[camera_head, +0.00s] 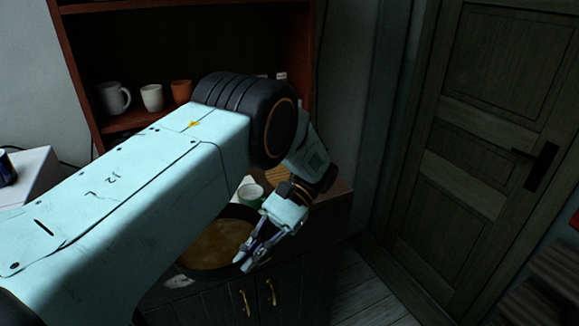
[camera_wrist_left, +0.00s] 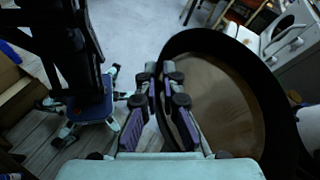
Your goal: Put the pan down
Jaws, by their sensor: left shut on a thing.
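The pan is round with a dark rim and a brown inside (camera_head: 215,245). In the head view it shows at the lower middle, over the front of the dark cabinet, partly hidden by my left arm. My left gripper (camera_head: 247,257) is shut on the pan's rim at its right side. In the left wrist view the closed fingers (camera_wrist_left: 166,80) are against the left edge of the pan (camera_wrist_left: 215,100), which fills the right half. I cannot tell whether the pan's bottom touches the cabinet top. My right gripper is in neither view.
The dark cabinet (camera_head: 330,205) has brass handles and a bare right end. A green-white cup (camera_head: 250,193) stands behind the pan. A shelf (camera_head: 125,122) behind holds a white mug (camera_head: 114,98), a white cup (camera_head: 151,97) and an orange cup (camera_head: 181,91). A closed door (camera_head: 465,130) is right.

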